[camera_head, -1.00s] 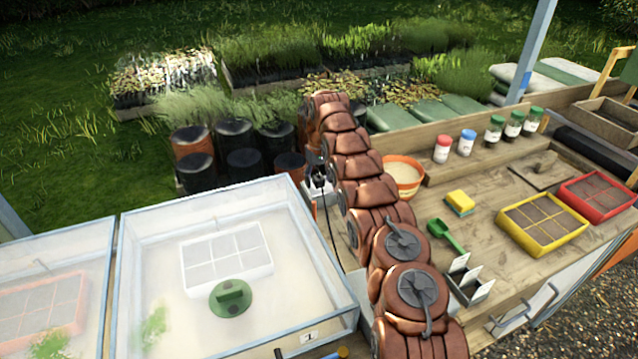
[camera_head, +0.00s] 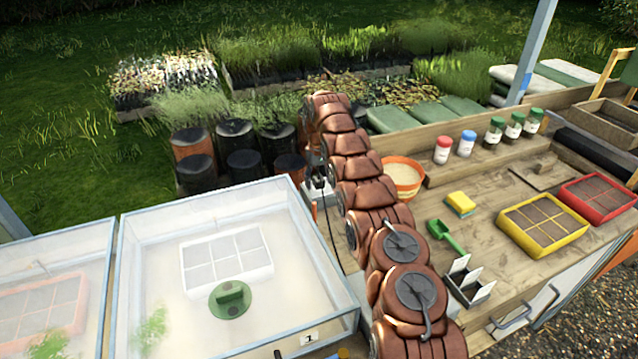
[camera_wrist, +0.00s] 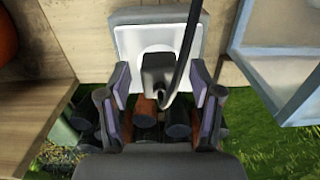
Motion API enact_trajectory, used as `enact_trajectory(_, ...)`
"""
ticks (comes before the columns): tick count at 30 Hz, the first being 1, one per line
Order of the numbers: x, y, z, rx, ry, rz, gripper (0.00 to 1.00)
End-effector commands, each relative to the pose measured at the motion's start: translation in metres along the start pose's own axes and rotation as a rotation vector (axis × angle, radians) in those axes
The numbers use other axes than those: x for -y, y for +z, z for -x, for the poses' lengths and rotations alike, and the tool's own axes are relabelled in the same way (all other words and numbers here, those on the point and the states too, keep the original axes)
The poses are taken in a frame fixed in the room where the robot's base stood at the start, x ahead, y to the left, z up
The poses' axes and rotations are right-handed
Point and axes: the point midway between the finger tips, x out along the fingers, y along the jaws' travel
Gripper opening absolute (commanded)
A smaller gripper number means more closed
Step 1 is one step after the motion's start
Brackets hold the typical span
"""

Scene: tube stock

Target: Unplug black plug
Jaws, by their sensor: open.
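The black plug (camera_wrist: 158,74) sits in a white socket plate (camera_wrist: 127,45) in the wrist view, with its black cable (camera_wrist: 190,40) curving up from it. In the head view the plug (camera_head: 318,182) is a small dark shape beside my arm, and the cable (camera_head: 331,222) runs down from it. My gripper (camera_wrist: 160,90) is open in the wrist view, with one finger on each side of the plug. Gaps show between the fingers and the plug. In the head view my gripper is mostly hidden behind my arm.
A glazed cold frame (camera_head: 300,250) stands close to the left of the cable. An orange pot (camera_head: 403,178) stands right of my arm on the wooden bench (camera_head: 490,200). Black and orange pots (camera_head: 235,140) lie behind. A green scoop (camera_head: 446,235) and yellow sponge (camera_head: 461,203) are further right.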

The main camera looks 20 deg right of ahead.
Motion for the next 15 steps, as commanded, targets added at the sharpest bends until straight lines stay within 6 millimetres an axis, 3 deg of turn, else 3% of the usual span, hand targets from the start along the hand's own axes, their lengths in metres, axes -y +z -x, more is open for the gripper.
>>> enact_trajectory(15,-0.0005,0.0002,-0.0002,0.0,0.0,-0.001,0.65)
